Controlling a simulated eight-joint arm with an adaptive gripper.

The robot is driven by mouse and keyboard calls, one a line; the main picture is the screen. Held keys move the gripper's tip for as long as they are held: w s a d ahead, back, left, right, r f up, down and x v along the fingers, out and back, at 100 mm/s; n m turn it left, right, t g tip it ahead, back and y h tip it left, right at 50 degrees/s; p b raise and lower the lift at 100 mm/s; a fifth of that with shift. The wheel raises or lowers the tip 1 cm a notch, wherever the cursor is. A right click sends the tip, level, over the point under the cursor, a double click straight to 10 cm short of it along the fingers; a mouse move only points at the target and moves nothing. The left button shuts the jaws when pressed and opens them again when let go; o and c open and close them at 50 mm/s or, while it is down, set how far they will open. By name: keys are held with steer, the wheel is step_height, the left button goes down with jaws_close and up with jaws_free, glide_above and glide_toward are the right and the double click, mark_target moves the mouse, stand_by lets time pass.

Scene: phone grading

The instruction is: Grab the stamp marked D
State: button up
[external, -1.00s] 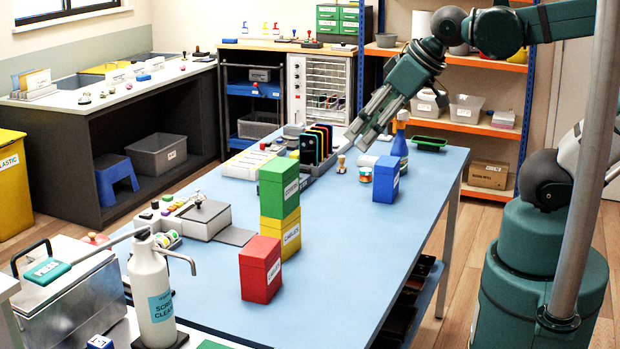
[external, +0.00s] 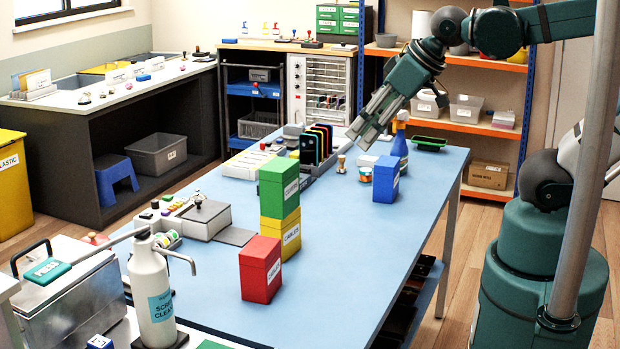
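My gripper (external: 360,138) hangs over the far end of the blue table, pointing down and to the left. Its two pale fingers look apart, with nothing visible between them. A small stamp with a wooden handle (external: 341,164) stands upright on the table, just below and left of the fingertips and apart from them. No letter D can be read on it from here.
A rack of dark phones (external: 312,148) stands left of the wooden-handled stamp. A blue box (external: 386,180) and a blue spray bottle (external: 400,150) stand to its right. Green (external: 278,182), yellow (external: 281,230) and red (external: 260,270) boxes stand nearer. The table's right front is clear.

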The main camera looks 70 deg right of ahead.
steer(key=shift+w+d, duration=0.1)
steer(key=w+d+m+g+h+b, duration=0.1)
steer(key=w+d+m+h+b, duration=0.15)
steer(key=w+d, duration=0.9)
steer(key=m+g+h+b, duration=0.1)
steer(key=m+g+b, duration=0.2)
steer(key=m, duration=0.5)
glide_above(341, 156)
steer(key=s+a, duration=0.2)
step_height(341, 156, down, 22)
steer(key=f, duration=0.1)
steer(key=shift+a+r, duration=0.2)
steer(key=shift+r, duration=0.05)
steer(key=shift+x, duration=1.3)
